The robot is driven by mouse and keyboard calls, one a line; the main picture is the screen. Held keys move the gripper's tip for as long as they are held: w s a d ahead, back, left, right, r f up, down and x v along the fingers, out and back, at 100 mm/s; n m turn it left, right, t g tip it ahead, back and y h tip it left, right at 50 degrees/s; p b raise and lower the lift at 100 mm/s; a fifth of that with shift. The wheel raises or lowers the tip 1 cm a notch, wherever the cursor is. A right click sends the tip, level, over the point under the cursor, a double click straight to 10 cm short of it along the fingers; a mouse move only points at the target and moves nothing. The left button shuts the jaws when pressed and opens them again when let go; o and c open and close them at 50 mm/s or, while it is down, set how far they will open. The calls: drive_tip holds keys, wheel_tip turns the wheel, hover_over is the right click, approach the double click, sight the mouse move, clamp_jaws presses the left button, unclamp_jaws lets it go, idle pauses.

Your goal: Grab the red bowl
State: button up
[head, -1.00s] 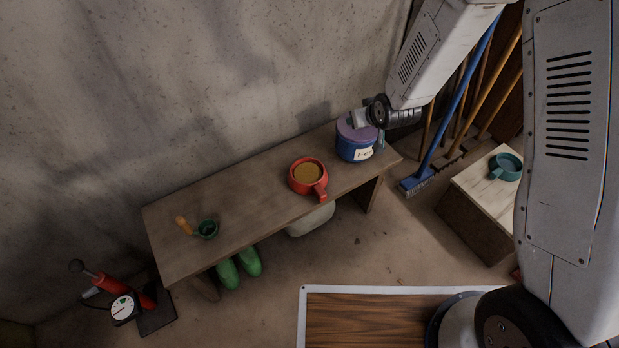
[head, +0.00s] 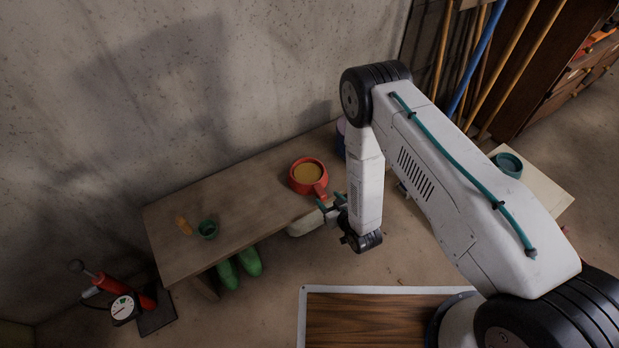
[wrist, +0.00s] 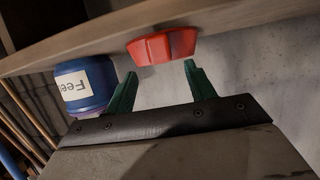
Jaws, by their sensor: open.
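The red bowl (head: 298,186) stands upright on the wooden bench, with a handle-like red part toward the front edge and a tan filling inside. In the wrist view the red bowl (wrist: 163,47) shows just beyond the fingertips, against the bench. My gripper (head: 328,204) is at the bench's front edge, close to the handle side of the bowl. Its green fingers (wrist: 160,69) are spread apart with nothing between them. A gap shows between the tips and the bowl in the wrist view.
A blue bucket (wrist: 83,88) stands beside the bowl, mostly hidden by my arm in the head view. Green boots (head: 240,268) are under the bench. A teal cup (head: 508,165) sits at right.

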sight(322, 193)
drive_tip(key=x, duration=0.6)
drive_tip(key=shift+w+a+f, duration=0.1)
drive_tip(key=shift+w+a, duration=0.05)
drive_tip(key=shift+a, duration=0.05)
clamp_jaws()
